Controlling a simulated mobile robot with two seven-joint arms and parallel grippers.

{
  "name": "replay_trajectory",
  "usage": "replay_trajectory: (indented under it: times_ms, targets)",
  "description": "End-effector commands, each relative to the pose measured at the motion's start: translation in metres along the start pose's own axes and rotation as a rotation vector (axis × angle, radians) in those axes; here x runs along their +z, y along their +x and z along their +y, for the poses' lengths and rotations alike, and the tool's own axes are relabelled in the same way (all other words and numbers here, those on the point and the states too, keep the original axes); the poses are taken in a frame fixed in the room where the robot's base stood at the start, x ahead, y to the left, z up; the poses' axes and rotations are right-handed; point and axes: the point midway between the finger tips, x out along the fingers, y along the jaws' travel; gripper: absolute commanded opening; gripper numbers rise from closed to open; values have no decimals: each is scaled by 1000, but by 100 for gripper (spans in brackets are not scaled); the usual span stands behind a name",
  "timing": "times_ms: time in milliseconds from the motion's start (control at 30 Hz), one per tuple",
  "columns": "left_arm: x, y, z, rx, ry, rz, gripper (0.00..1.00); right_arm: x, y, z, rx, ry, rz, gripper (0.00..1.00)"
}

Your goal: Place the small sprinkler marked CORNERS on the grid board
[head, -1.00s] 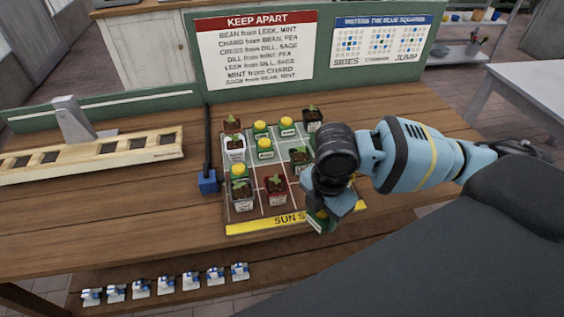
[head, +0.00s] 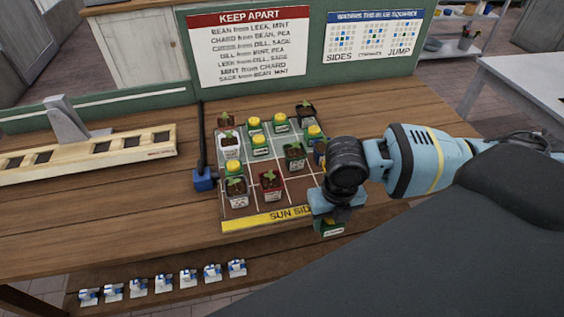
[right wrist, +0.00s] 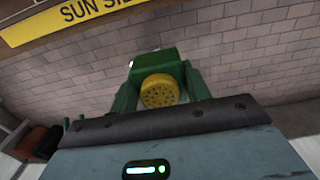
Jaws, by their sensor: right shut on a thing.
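My right gripper (head: 330,216) is shut on a small green sprinkler (head: 331,230) with a pale label, too small to read. In the right wrist view, the sprinkler's yellow perforated head (right wrist: 159,91) sits between the gripper's green fingers. The sprinkler hangs just in front of the board's near right edge, apart from the board, with floor behind it in the wrist view. The grid board (head: 235,224) has a yellow SUN SIDE strip; several pots and yellow-topped green sprinklers (head: 260,146) stand on it. My arm hides its right part. My left gripper is out of view.
A KEEP APART sign (head: 248,50) and a watering chart (head: 370,38) stand behind the board. A blue block (head: 205,180) sits left of it, a wooden planter strip (head: 90,153) farther left. Several blue-white pieces (head: 188,278) lie on the lower shelf.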

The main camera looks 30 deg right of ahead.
Motion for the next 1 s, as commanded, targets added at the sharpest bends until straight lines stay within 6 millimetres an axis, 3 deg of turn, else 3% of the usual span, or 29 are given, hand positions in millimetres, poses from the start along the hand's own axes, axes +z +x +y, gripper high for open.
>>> replay_trajectory:
  times_ms: [700,1000]
  targets:
    - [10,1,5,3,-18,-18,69,139,13,13,1,4,0,21]
    - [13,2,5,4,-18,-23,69,158,14,14,1,2,-1,21]
